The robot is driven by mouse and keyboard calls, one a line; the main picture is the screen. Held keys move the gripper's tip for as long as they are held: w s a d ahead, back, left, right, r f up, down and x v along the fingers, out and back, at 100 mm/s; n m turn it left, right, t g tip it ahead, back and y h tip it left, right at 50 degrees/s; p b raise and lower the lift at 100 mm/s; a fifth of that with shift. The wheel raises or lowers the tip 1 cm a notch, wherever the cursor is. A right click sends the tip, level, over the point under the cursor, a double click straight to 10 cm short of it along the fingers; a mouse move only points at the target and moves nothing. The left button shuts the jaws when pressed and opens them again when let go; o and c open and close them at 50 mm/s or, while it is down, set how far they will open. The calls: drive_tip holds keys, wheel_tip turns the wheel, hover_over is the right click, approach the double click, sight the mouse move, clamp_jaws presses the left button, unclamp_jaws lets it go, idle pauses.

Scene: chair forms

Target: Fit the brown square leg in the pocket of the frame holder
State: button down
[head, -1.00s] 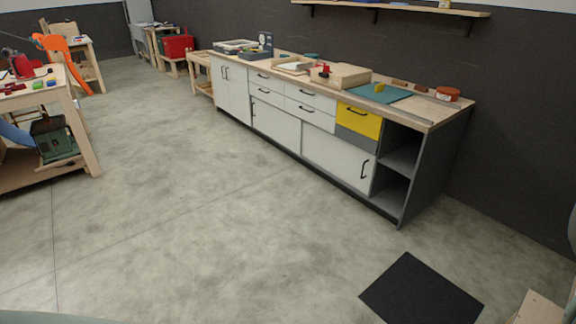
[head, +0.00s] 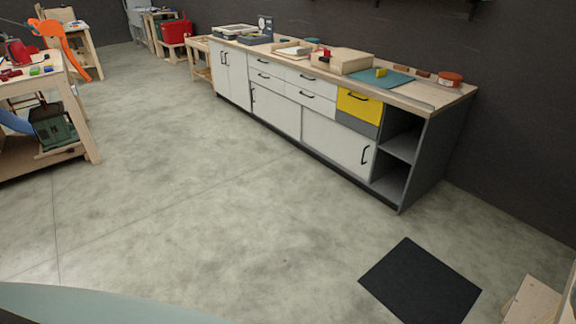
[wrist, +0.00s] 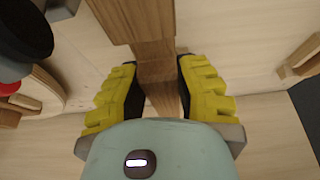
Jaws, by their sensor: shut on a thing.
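In the wrist view, my gripper (wrist: 157,66) has yellow ribbed fingers on both sides of a brown square wooden leg (wrist: 157,78) and is shut on it. A wider brown wooden piece (wrist: 133,18) lies in line with the leg at the top of the view. I cannot tell whether it is part of the leg or a separate thing. The leg's lower end is hidden behind my gripper. I cannot pick out the frame holder or its pocket for sure. The head view shows neither my gripper nor the leg.
Pale wooden surfaces (wrist: 235,45) lie behind the leg. A black round thing (wrist: 22,30) is at the upper left and a brown wooden piece (wrist: 301,58) at the right. In the head view, a long workbench (head: 300,130) stands along the wall; the floor is open, with a black mat (head: 420,282).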

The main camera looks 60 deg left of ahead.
drive_tip(key=shift+f, duration=0.9)
drive_tip(key=shift+f+b, duration=1.1)
drive_tip(key=shift+b, duration=0.25)
drive_tip(key=shift+w+a+f+b, duration=0.1)
drive_tip(key=shift+f+b, duration=0.2)
drive_tip(key=shift+b, duration=0.05)
drive_tip(key=c, duration=0.7)
unclamp_jaws()
drive_tip(key=shift+r, duration=0.1)
drive_tip(key=v, duration=1)
drive_tip(key=shift+a+r, duration=0.15)
drive_tip(key=shift+r, duration=0.05)
drive_tip(key=shift+a+r, duration=0.2)
drive_tip(key=shift+r, duration=0.45)
